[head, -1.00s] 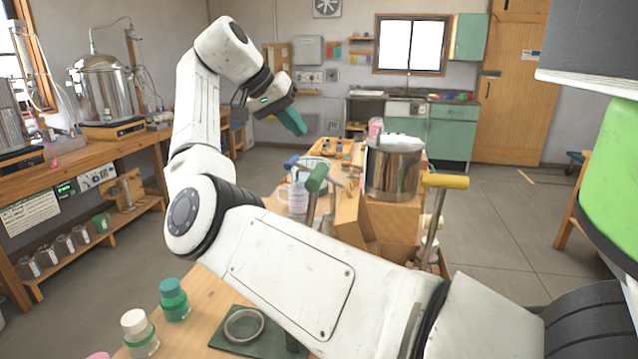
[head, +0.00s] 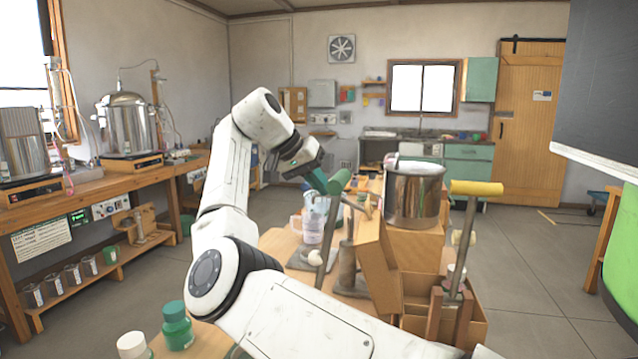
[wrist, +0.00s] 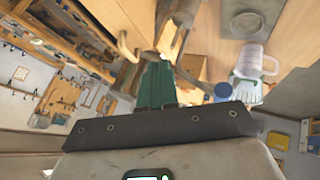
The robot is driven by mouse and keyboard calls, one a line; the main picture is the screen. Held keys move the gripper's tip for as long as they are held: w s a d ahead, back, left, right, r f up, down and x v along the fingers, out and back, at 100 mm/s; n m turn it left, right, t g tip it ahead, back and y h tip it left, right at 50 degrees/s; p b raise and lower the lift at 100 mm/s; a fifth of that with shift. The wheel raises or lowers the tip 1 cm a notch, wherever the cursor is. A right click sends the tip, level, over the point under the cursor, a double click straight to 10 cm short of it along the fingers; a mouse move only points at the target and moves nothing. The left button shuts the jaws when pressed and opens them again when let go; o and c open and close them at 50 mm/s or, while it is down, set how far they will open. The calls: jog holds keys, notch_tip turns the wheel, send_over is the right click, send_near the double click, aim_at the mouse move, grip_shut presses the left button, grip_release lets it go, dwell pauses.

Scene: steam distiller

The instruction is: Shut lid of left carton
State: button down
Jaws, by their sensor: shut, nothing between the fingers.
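A brown carton (head: 420,285) stands on the table right of the middle in the head view, below and in front of a steel pot. A tilted brown panel (head: 375,262), which looks like its raised lid, leans along its left side; I cannot tell exactly where it is hinged. My gripper (head: 321,183) has teal fingers, is shut and empty, and is left of and above the panel, apart from it. The teal fingers also show in the wrist view (wrist: 157,88), close together. My arm hides part of the table and the carton's lower front.
The steel pot (head: 413,195) stands behind the carton. A green-headed mallet (head: 335,215) and a white mug (head: 312,228) stand near my gripper. A yellow-handled tool (head: 470,200) rises at the right.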

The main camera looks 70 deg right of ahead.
jog(key=s+d+f+b, duration=0.1)
jog(key=s+d+f, duration=0.2)
jog(key=s, duration=0.3)
jog(key=shift+s+d+f, duration=0.15)
jog(key=shift+s+f, duration=0.15)
jog(key=shift+f, duration=0.05)
